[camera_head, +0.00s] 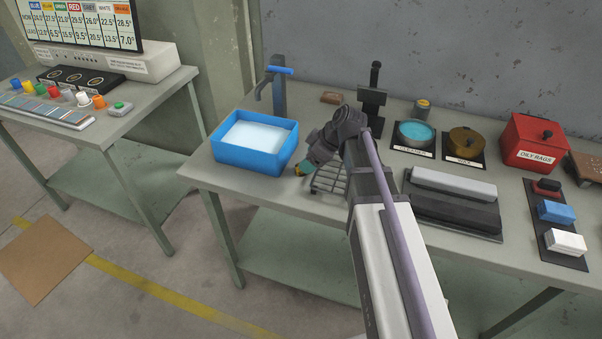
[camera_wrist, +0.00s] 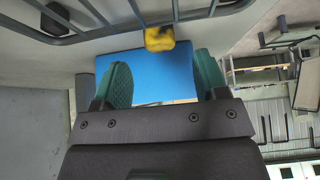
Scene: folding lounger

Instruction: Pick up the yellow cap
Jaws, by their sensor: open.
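A small yellow piece, which looks like the yellow cap (camera_wrist: 159,39), shows in the wrist view beside the bars of the wire rack (camera_wrist: 100,22). It lies just beyond my fingertips, roughly centred on the gap between them. My gripper (camera_wrist: 162,72) is open, with two teal ridged fingers and nothing between them. In the head view my gripper (camera_head: 303,167) is low over the bench between the blue basin and the rack (camera_head: 328,182). A bit of the yellow cap (camera_head: 298,172) shows at its tip; the rest is hidden by the fingers.
The blue basin (camera_head: 245,166) of pale liquid stands left of my gripper, with a tap (camera_head: 278,85) behind it. A dark stand (camera_head: 373,95), round pots and a red oily rags box (camera_head: 535,142) are to the right. Another table (camera_head: 130,122) with coloured caps is at left.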

